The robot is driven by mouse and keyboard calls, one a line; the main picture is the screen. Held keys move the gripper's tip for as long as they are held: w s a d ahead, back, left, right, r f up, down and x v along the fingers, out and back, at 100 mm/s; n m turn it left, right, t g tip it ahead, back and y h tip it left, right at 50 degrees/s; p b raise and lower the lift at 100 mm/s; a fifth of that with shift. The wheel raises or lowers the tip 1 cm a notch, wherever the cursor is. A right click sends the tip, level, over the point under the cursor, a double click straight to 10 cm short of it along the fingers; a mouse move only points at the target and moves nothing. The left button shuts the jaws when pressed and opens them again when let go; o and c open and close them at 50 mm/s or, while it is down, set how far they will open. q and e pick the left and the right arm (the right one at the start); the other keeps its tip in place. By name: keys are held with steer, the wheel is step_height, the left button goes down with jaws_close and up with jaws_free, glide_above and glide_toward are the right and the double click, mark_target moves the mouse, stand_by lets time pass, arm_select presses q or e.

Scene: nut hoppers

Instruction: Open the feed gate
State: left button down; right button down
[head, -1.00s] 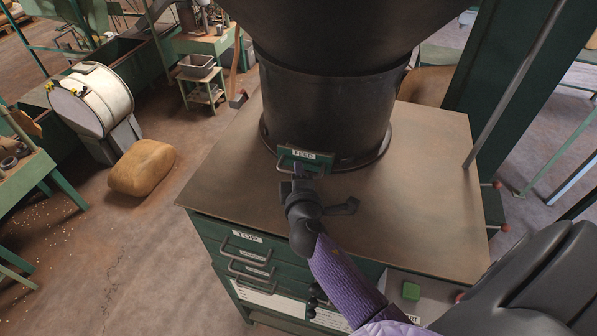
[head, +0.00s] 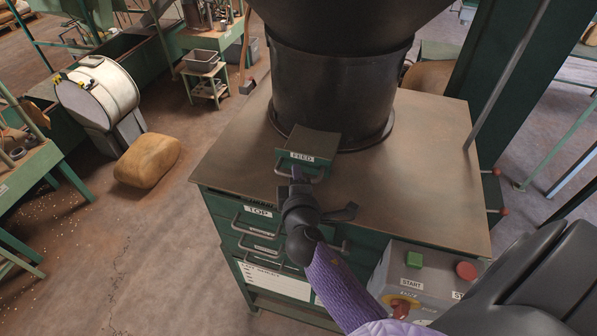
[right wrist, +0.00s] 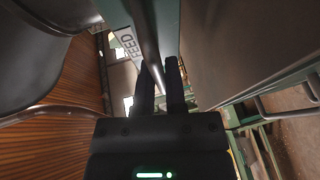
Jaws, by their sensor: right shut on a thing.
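The feed gate (head: 318,144) is a dark green slide with a white FEED label, at the foot of the black hopper (head: 340,100). It sticks out from the hopper over the tabletop, towards me. My right gripper (head: 300,176) is shut on the feed gate's handle (head: 318,174) at its front. In the right wrist view the handle bar (right wrist: 146,45) runs between the two dark fingers (right wrist: 160,85), beside the FEED label (right wrist: 130,45). The fingers hide part of the handle. My left gripper is not in view.
A white drum (head: 100,95) and a tan sack (head: 147,160) are on the floor at left.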

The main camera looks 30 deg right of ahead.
steer(key=c, duration=0.7)
jaws_free()
steer(key=shift+w+d, duration=0.1)
steer(key=shift+w, duration=0.05)
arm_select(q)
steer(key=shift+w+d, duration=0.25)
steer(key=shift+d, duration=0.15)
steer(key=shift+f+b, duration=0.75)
arm_select(e)
steer(key=v, duration=1)
